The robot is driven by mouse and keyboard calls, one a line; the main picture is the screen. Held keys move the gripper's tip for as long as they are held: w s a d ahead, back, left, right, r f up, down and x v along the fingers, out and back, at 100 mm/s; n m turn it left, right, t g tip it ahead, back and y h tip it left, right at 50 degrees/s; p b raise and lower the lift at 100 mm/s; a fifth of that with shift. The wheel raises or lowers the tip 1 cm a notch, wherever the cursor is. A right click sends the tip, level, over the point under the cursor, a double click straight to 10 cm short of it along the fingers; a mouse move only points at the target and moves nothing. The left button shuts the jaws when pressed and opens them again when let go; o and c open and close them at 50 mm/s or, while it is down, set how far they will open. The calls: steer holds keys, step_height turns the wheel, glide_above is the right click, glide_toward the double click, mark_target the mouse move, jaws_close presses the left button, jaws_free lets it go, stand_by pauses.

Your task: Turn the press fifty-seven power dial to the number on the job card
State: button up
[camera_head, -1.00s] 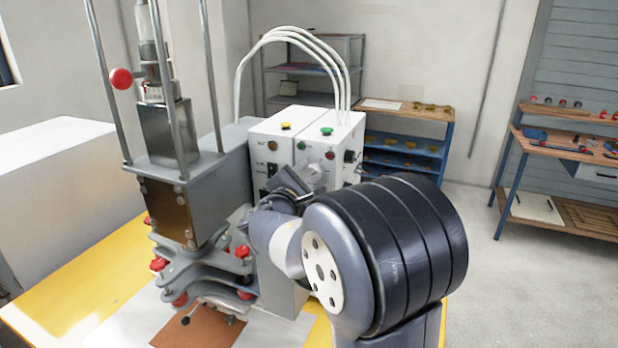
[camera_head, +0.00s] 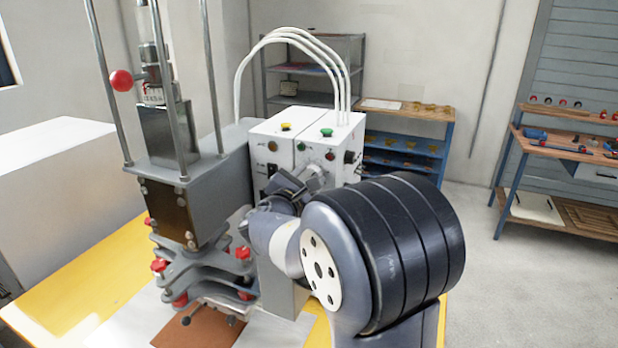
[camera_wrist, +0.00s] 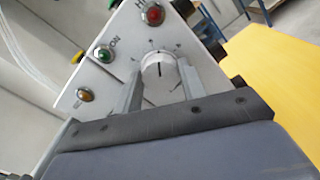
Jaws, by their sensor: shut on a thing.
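The white control box (camera_head: 335,140) stands beside the press (camera_head: 180,190) and carries the power dial. In the wrist view the dial (camera_wrist: 159,72) is a round white knob with a dark pointer line, ringed by small marks too blurred to read. My gripper (camera_wrist: 160,84) has a finger on each side of the dial and is shut on it. In the head view my gripper (camera_head: 312,180) is at the box front, and my arm hides much of the lower box. I cannot make out a job card with a readable number.
Green (camera_wrist: 103,53), red (camera_wrist: 153,14) and amber (camera_wrist: 85,95) buttons or lamps sit near the dial. White cables (camera_head: 305,40) arch over the box. Red knobs (camera_head: 158,265) ring the press base. A yellow bench surface (camera_head: 60,285) lies below. Shelves stand behind.

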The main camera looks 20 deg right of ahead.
steer(key=n+p, duration=0.1)
steer(key=n, duration=0.3)
steer(key=shift+r+p, duration=0.1)
steer(key=shift+p, duration=0.2)
steer(key=shift+n+p, duration=0.65)
steer(key=shift+n, duration=1.05)
steer(key=o, duration=1)
steer(key=shift+c, duration=0.2)
steer(key=shift+a, duration=0.1)
steer(key=b+v, duration=0.2)
steer(key=v, duration=0.8)
steer(key=shift+s+a, duration=0.25)
